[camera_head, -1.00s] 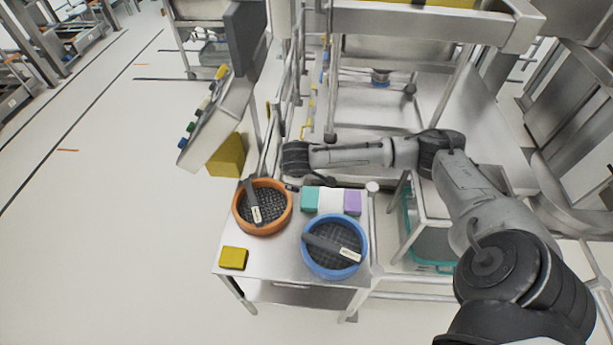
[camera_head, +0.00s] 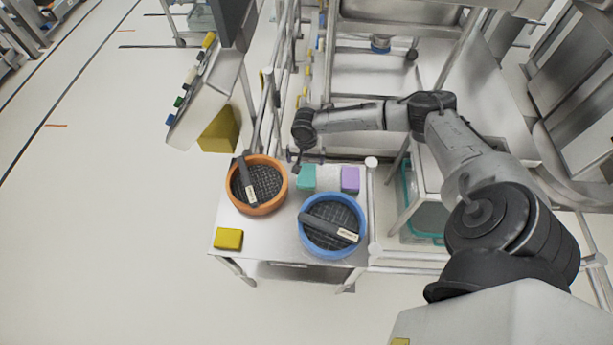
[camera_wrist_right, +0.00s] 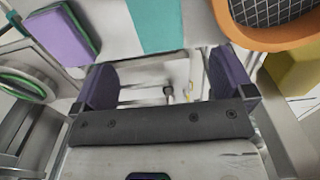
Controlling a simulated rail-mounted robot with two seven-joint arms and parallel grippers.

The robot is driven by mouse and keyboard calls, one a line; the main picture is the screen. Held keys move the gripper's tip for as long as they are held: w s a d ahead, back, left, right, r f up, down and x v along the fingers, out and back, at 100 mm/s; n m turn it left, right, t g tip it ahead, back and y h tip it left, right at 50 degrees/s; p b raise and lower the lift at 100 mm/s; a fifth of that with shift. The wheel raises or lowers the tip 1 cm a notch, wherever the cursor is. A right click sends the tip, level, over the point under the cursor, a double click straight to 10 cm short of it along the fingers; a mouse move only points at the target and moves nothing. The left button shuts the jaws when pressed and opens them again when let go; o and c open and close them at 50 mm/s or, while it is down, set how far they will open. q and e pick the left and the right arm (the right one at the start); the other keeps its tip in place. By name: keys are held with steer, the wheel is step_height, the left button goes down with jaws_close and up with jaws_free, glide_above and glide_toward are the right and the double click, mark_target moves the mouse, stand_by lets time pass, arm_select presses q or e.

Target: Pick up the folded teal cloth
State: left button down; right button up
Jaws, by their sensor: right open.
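The folded teal cloth (camera_head: 306,178) lies on the metal table at its far edge, and part of it shows at the top of the right wrist view (camera_wrist_right: 155,22). My right gripper (camera_head: 299,163) is just beyond the cloth's far left corner, with the arm reaching in from the right. In the wrist view its dark fingers (camera_wrist_right: 165,82) are wide apart with nothing between them. The cloth lies ahead of the fingertips, and I cannot tell the height gap. My left gripper is not in view.
A purple block-like cloth (camera_head: 350,180) lies right of the teal one, with a pale patch between. An orange round bin (camera_head: 284,198) and a blue one (camera_head: 305,235), each holding a labelled dark tool, stand close by. A yellow cloth (camera_head: 228,239) lies at the front left.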

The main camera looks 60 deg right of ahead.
glide_above(307, 172)
steer(key=f, duration=0.5)
steer(key=shift+w+a+b, duration=0.1)
steer(key=shift+a+b, duration=0.2)
steer(key=shift+d+f+b, duration=0.2)
steer(key=shift+f+b, duration=0.3)
steer(key=shift+f, duration=2.15)
steer(key=c, duration=1)
steer(key=shift+o, duration=0.2)
steer(key=shift+r, duration=0.1)
step_height(307, 172, up, 4)
steer(key=shift+p, duration=0.5)
steer(key=s+r+p, duration=0.1)
steer(key=s+r, duration=0.2)
steer(key=s, duration=0.3)
steer(key=s+d+r+p, duration=0.1)
steer(key=s+r, duration=0.2)
steer(key=s, duration=0.2)
steer(key=shift+s+r, duration=0.4)
